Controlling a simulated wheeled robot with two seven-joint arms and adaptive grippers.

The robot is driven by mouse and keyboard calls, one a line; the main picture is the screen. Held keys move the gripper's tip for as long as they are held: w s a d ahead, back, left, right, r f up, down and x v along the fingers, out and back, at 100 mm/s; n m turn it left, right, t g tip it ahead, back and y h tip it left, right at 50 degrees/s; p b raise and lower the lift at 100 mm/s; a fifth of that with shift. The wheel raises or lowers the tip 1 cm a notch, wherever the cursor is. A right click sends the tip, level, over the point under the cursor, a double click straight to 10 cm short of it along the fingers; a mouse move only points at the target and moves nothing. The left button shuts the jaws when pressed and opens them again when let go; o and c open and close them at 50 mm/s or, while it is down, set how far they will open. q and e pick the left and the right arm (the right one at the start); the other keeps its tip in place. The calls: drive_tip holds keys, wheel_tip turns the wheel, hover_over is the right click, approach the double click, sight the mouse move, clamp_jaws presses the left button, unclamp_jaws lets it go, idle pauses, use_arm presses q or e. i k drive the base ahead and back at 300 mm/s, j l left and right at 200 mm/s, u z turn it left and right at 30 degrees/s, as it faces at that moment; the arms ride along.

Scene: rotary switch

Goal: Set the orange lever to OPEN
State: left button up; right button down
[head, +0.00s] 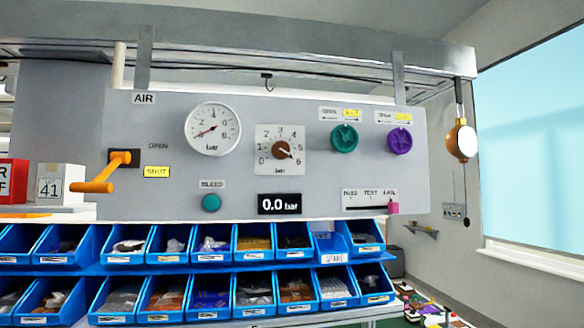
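The orange lever (105,178) is on the left part of the grey panel (240,180), in the head view. It is fixed at a dark square mount (124,158) and hangs down and to the left, with its grip at the low end. To the right of the mount, the word OPEN (158,146) stands above a yellow SHUT label (157,172). The SHUT label is highlighted; OPEN is plain. Neither of my grippers shows in this view.
The panel also carries a round gauge (213,128), a brown dial (281,150), a teal knob (344,138), a purple knob (399,140), a teal button (211,203) and a pink slider (393,208). A box marked 41 (60,184) stands left of the lever. Blue bins (125,262) fill the shelves below.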

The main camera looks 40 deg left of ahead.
sight(97, 185)
drive_tip(key=u, duration=0.4)
drive_tip(key=j+u, duration=0.15)
drive_tip(key=u, duration=0.3)
drive_tip(key=j+u, duration=0.1)
drive_tip(key=u, duration=0.3)
drive_tip(key=j+u, duration=0.15)
drive_tip(key=u, duration=0.25)
drive_tip(key=j+u, duration=0.1)
drive_tip(key=u, duration=0.35)
drive_tip(key=k, duration=0.05)
